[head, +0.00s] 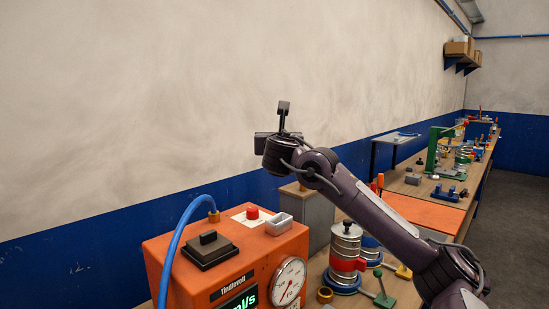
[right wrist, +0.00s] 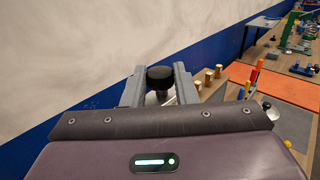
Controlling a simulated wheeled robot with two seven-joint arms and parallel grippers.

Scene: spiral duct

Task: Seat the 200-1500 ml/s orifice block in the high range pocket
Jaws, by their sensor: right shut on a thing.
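My right gripper (head: 283,112) is raised high in front of the wall, above and behind the orange flow unit. In the right wrist view its two grey fingers (right wrist: 157,85) are closed around a part with a round black knob (right wrist: 160,77) and a pale body below it. The part is mostly hidden, so I cannot tell its marking. The orange unit (head: 165,259) has a black block with a raised grip (head: 208,250) on its top. A small grey open-topped box (head: 279,222) sits at its right rear. No range labels are readable. My left gripper is not in view.
A red button (head: 252,212), a blue hose (head: 175,241) and a dial gauge (head: 288,281) are on the unit. A silver cylinder stack (head: 345,243) stands to its right on the bench. An orange mat (head: 432,209) lies farther back.

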